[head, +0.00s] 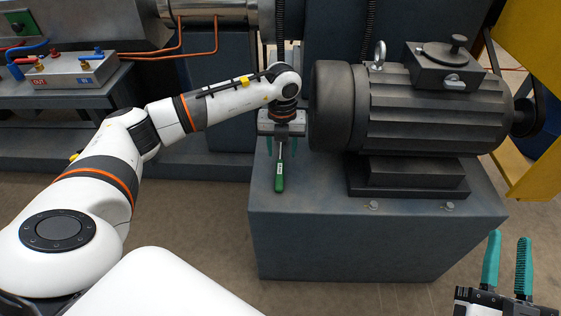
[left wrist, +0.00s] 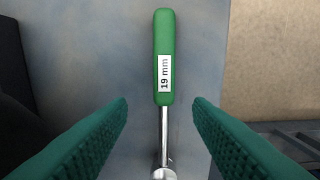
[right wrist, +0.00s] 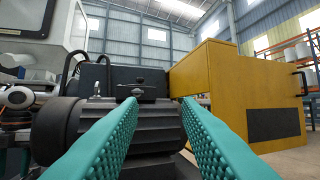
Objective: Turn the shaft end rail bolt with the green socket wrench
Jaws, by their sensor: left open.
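The green socket wrench (head: 280,175) has a green handle and a metal shank. It lies on top of the grey motor base block, left of the motor. In the left wrist view the wrench handle (left wrist: 165,50) reads "19 mm" and its shank runs down between my fingers. My left gripper (head: 282,146) is open over the wrench, one finger on each side of it, apart from it. It shows in the left wrist view (left wrist: 160,112). My right gripper (head: 507,262) is open and empty at the lower right.
The dark finned motor (head: 430,110) stands on the grey base block (head: 350,245), close to the right of my left gripper. A manifold with coloured hoses (head: 70,70) is at the left. A yellow guard (head: 530,150) stands at the right. The floor in front is clear.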

